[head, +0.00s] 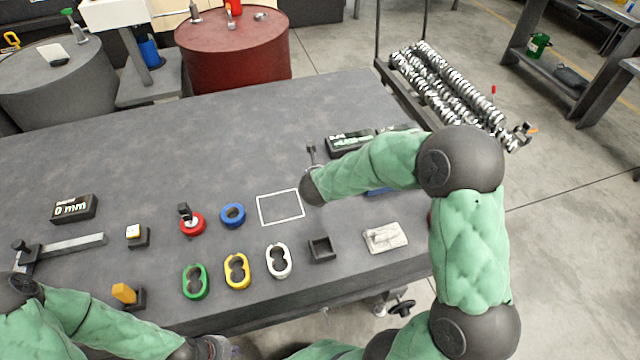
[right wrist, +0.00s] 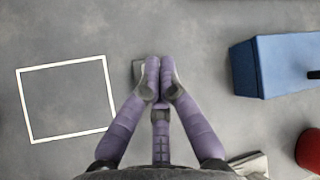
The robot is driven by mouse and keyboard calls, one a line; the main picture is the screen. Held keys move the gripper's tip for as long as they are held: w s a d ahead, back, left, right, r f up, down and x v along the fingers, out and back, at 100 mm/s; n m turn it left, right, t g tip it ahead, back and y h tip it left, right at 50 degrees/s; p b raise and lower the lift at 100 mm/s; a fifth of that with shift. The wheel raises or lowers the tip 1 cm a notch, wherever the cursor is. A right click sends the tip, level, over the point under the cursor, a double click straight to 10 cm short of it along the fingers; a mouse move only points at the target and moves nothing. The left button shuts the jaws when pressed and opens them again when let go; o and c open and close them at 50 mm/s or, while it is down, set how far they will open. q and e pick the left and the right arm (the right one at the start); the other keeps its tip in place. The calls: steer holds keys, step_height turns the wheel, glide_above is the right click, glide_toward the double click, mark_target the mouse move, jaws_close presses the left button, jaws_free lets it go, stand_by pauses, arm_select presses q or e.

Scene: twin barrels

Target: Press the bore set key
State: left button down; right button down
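Which thing is the bore set key I cannot tell for sure. In the head view a small grey post (head: 311,152) stands beside a dark display box (head: 350,143). My left gripper (head: 213,348) is low at the bottom edge, partly cut off.
A white square outline (head: 280,207) marks bare table. Green (head: 195,283), yellow (head: 237,272) and white (head: 278,262) two-hole pieces, rings and an open dark box (head: 322,249) lie near the front. A blue block (right wrist: 270,65) is right of my right gripper. The middle back is clear.

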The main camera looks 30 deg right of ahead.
steer(key=shift+f+b, duration=0.3)
steer(key=shift+f, duration=0.1)
steer(key=shift+f+b, duration=0.45)
steer(key=shift+f, duration=0.05)
stand_by(0.8)
steer(key=shift+r, duration=0.1)
steer(key=shift+r+p, duration=0.85)
step_height(320, 180, up, 5)
steer(key=p, duration=0.4)
steer(key=shift+r+p, duration=0.1)
steer(key=shift+p, duration=0.25)
steer(key=shift+f, duration=0.2)
stand_by(0.6)
